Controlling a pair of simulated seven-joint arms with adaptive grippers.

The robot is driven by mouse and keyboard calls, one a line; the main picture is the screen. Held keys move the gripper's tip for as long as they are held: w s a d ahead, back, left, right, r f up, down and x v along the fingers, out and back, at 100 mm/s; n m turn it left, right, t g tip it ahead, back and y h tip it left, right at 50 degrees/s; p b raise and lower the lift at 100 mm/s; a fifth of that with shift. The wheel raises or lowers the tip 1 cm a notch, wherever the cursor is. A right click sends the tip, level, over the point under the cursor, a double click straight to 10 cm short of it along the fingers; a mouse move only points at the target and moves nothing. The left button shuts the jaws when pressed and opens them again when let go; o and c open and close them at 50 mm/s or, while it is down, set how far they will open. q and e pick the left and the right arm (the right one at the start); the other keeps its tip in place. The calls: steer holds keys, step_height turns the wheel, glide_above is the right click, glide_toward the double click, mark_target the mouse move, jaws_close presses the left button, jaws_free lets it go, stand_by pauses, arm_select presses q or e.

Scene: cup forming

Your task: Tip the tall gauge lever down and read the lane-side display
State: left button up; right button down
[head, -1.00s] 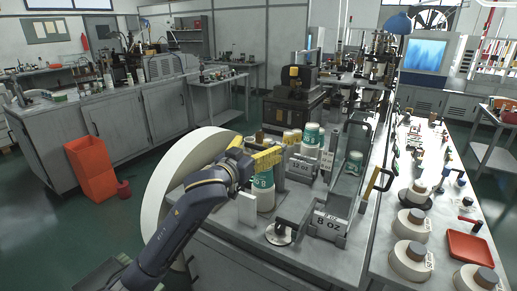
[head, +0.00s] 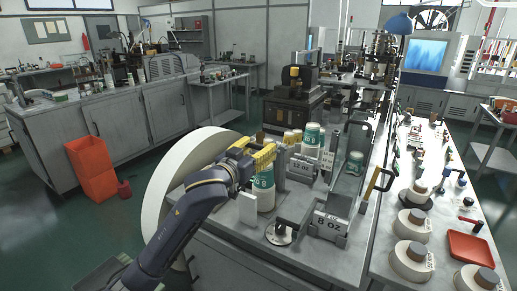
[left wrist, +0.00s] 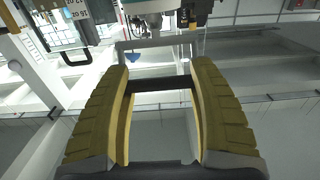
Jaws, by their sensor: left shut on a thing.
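My left gripper (head: 265,157) has yellow fingers and stands above the green-and-white cup stack (head: 265,193) on the machine bench. The left wrist view shows its two fingers (left wrist: 162,85) spread apart, with a dark crossbar (left wrist: 160,84) spanning between them. The gripper is shut on this bar, which appears to be the gauge lever's handle. A grey upright post (head: 281,172) stands just right of the fingertips. A label reading "8 OZ" (head: 330,223) faces front on the bench. A blue-lit screen (head: 424,55) stands at the back right; I cannot tell whether it is the lane-side display.
A large white roll (head: 165,180) stands behind my left arm. A clear guard with a yellow handle (head: 380,180) is at the bench's right. The right bench holds white reels (head: 412,222) and a red tray (head: 470,248).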

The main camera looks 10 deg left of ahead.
arm_select(q)
steer(key=shift+w+d+r, duration=0.2)
steer(key=shift+w+r, duration=0.5)
steer(key=shift+r, duration=0.2)
steer(key=shift+w+d+r, duration=0.2)
steer(key=shift+w+r, duration=0.45)
steer(key=shift+r, duration=0.3)
steer(key=shift+w+d+r, duration=0.2)
steer(key=shift+w+r, duration=0.5)
steer(key=shift+r, duration=0.2)
steer(key=shift+c, duration=0.3)
